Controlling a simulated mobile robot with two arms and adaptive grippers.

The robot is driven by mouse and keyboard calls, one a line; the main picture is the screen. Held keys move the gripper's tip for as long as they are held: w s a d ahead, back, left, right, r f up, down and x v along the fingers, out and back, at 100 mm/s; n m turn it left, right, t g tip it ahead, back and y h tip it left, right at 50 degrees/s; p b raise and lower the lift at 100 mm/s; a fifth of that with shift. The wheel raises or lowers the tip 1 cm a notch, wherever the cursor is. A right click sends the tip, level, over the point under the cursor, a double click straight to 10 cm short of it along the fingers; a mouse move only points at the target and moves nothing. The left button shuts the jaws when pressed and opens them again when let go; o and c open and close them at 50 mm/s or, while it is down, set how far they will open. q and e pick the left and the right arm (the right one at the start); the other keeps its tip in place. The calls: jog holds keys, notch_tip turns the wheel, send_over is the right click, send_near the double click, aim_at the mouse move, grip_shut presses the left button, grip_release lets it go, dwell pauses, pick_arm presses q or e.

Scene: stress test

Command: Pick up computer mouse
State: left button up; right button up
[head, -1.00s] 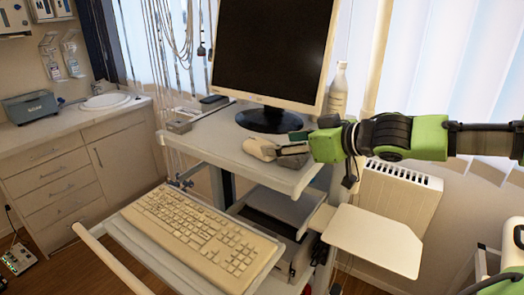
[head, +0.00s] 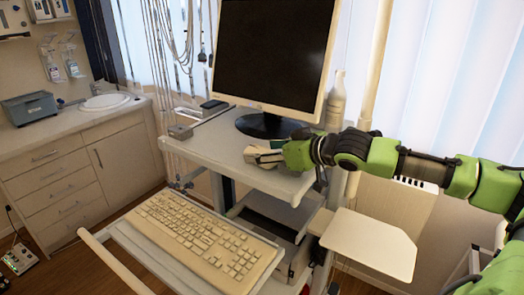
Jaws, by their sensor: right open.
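A pale beige, rounded object that looks like the computer mouse (head: 254,152) lies on the upper shelf of the cart (head: 215,150), in front of the monitor's base. My right gripper (head: 271,154) reaches in from the right, low over the shelf. Its open fingers are at the mouse's right side and hide part of it. I cannot tell whether they touch it. My left gripper is not in view.
The monitor (head: 272,55) with its dark round base (head: 268,125) stands just behind the mouse. A white bottle (head: 336,100) is behind my right arm. A keyboard (head: 205,240) lies on the lower tray. An empty side plate (head: 368,243) juts out right.

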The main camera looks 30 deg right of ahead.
jog(key=shift+p+x, duration=0.4)
jog(key=shift+x, duration=0.55)
jog(key=shift+a, duration=0.1)
jog(key=c, duration=1.2)
jog(key=shift+r, duration=0.15)
